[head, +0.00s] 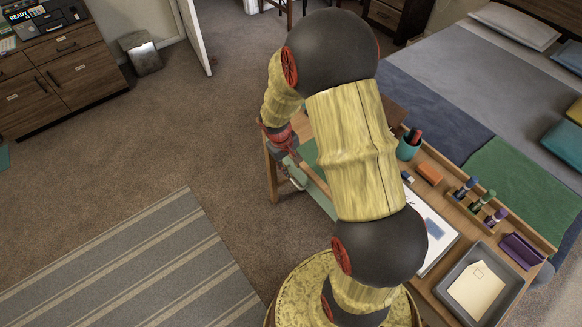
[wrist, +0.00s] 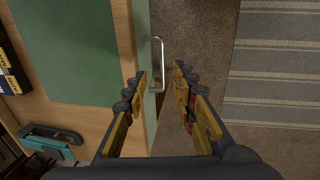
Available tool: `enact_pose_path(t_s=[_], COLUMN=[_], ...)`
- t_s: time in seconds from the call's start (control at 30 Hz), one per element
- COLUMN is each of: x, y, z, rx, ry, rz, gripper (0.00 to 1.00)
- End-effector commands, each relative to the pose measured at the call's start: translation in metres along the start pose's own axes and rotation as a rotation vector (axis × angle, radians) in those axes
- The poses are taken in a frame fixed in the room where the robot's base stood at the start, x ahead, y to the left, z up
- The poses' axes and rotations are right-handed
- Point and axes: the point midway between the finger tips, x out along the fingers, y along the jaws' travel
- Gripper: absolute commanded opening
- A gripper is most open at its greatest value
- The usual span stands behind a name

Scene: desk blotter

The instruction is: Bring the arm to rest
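My gripper (head: 292,180) is at the left edge of the desk (head: 455,160) in the head view, partly hidden by my own arm. In the wrist view my gripper (wrist: 160,72) has its two fingers apart, with nothing held between them. A silver bar handle (wrist: 157,65) on the desk's edge shows in the gap at the fingertips; I cannot tell how far beyond them it lies.
The desk carries a pen cup (head: 408,145), an orange block (head: 429,173), markers in a holder, a purple case (head: 521,250) and a grey tray (head: 456,305). A bed (head: 440,85) stands behind. Open carpet (head: 120,165) and a striped rug (head: 135,265) lie left.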

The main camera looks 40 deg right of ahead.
Motion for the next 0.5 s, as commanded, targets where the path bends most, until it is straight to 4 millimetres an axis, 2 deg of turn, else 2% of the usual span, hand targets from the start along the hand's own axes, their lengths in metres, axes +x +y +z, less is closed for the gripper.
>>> enact_pose_path(t_s=[0.37,0.43,0.5], x=[0.000,0.000,0.003], y=[0.000,0.000,-0.005], z=[0.001,0.005,0.019], rx=[-0.002,-0.002,0.004], ry=[-0.002,-0.020,-0.057], rz=[0.000,-0.001,-0.012], gripper=[0.27,0.27,0.27])
